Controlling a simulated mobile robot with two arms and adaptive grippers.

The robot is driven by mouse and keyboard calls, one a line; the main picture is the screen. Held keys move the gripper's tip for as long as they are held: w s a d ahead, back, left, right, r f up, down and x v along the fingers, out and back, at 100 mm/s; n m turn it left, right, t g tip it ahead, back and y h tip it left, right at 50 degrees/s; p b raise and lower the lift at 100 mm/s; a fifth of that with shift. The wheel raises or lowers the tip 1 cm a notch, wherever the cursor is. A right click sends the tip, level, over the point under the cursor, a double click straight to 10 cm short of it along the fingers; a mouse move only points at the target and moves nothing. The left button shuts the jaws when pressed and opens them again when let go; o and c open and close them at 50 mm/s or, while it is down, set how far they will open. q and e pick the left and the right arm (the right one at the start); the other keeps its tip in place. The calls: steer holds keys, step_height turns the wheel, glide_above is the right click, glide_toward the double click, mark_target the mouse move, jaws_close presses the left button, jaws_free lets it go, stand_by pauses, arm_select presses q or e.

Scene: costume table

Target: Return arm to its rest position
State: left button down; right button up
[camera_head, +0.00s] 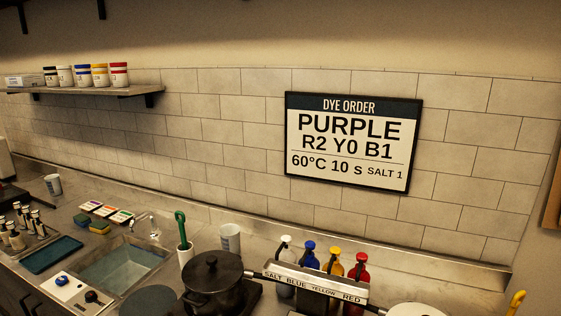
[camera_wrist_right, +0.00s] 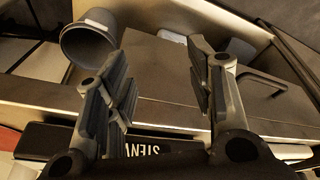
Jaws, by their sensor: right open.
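My right gripper (camera_wrist_right: 160,68) shows in the right wrist view. Its two dark fingers stand apart and nothing is between them. Below and behind the fingers is a metal surface (camera_wrist_right: 165,85). No gripper shows in the head view, and my left gripper is in neither view.
The wrist view shows a grey cup-like vessel (camera_wrist_right: 88,42) and a partly hidden dark label (camera_wrist_right: 155,148). The head view shows a sink (camera_head: 122,266), a lidded black pot (camera_head: 213,279), a labelled bottle rack (camera_head: 313,280), a wall shelf (camera_head: 85,92) and a dye order sign (camera_head: 352,141).

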steer(key=s+f+g+b, duration=0.1)
steer(key=s+f+b, duration=0.1)
steer(key=f, duration=1.2)
steer(key=s+f+b, duration=0.2)
steer(key=f+b, duration=0.1)
steer(key=f, duration=1.1)
steer(key=s+d+f+g+b, duration=0.1)
steer(key=s+d+f+b, duration=0.2)
steer(key=s+f, duration=1.2)
step_height(320, 180, down, 2)
steer(key=shift+s+f, duration=0.2)
steer(key=shift+s, duration=0.05)
steer(key=shift+d, duration=0.1)
